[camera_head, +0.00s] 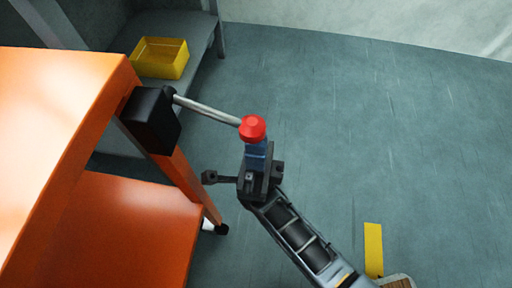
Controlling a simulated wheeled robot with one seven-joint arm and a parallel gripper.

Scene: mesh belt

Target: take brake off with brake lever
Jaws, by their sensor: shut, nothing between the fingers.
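The brake lever (208,111) is a grey rod with a red knob (252,128) at its end. It sticks out to the right, angled slightly down in the picture, from a black housing (150,120) on the corner of an orange cart (62,100). My gripper (257,150) is at the knob, just below it in the picture. Its blue fingers are shut with nothing between them. The fingertips are partly hidden by the knob, and I cannot tell whether they touch it.
The orange cart has a lower shelf (130,235) and a leg with a caster (221,229). A yellow bin (160,58) sits on a grey shelf behind it. A yellow floor strip (373,250) lies at the lower right. The floor to the right is clear.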

